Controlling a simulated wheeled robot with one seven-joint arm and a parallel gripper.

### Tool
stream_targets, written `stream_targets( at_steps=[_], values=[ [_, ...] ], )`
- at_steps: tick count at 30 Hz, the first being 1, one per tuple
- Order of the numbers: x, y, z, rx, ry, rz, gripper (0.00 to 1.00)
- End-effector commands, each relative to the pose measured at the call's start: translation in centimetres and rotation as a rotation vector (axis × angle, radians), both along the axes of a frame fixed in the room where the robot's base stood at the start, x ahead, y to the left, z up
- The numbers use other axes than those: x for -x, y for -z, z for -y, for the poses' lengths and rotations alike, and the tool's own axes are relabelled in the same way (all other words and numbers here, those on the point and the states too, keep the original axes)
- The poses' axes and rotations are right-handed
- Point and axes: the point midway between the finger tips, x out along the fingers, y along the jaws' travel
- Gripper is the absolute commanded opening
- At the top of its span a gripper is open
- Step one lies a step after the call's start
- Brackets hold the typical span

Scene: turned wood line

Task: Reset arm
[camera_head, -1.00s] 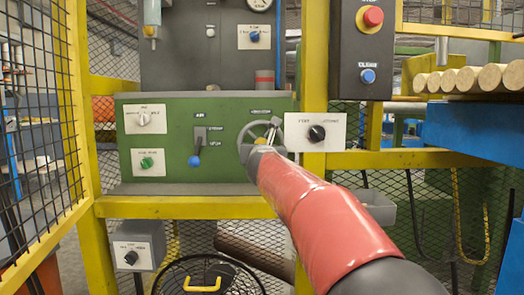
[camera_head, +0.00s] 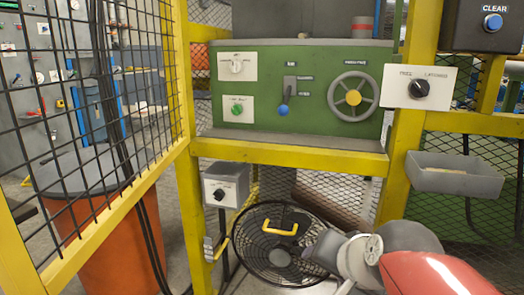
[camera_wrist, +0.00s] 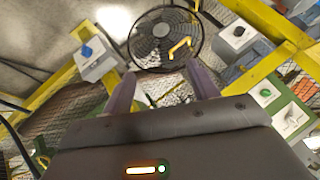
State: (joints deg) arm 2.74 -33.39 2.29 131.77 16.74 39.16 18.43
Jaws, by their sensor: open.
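My red arm (camera_head: 430,275) comes in from the lower right of the head view, folded low. My gripper (camera_wrist: 160,72) shows in the wrist view with its two fingers apart and nothing between them. In the head view it is small and partly turned away, in front of the black caged fan. The grey handwheel (camera_head: 353,97) with a yellow hub is on the green panel (camera_head: 300,65), fully visible, well above my gripper and apart from it.
The black caged fan (camera_head: 262,232) with a yellow handle (camera_head: 281,229) stands below the panel. Yellow posts (camera_head: 188,200) and a yellow beam (camera_head: 300,155) frame the space. A grey bin (camera_head: 455,178) hangs at right, an orange barrel (camera_head: 130,245) stands at left behind mesh.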

Motion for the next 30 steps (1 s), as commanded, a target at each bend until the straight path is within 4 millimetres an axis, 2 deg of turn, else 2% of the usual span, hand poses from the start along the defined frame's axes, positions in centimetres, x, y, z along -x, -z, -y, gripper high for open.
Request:
stream_targets(
  at_steps=[1, 6, 8, 9, 10, 22, 25, 30],
  values=[
    [2.0, 1.5, 0.5, 0.083, -0.060, -0.036, 0.59],
    [7.6, 6.2, 2.6, 0.342, -0.264, -0.162, 0.59],
    [9.4, 7.7, 3.4, 0.424, -0.334, -0.208, 0.59],
    [10.2, 7.6, 3.8, 0.461, -0.368, -0.229, 0.59],
    [9.9, 5.9, 3.7, 0.453, -0.361, -0.223, 0.59],
    [9.7, -3.6, 3.7, 0.446, -0.353, -0.220, 0.59],
    [9.7, -5.0, 3.7, 0.446, -0.353, -0.220, 0.59],
    [9.7, -5.6, 3.7, 0.445, -0.353, -0.220, 0.59]
  ],
)
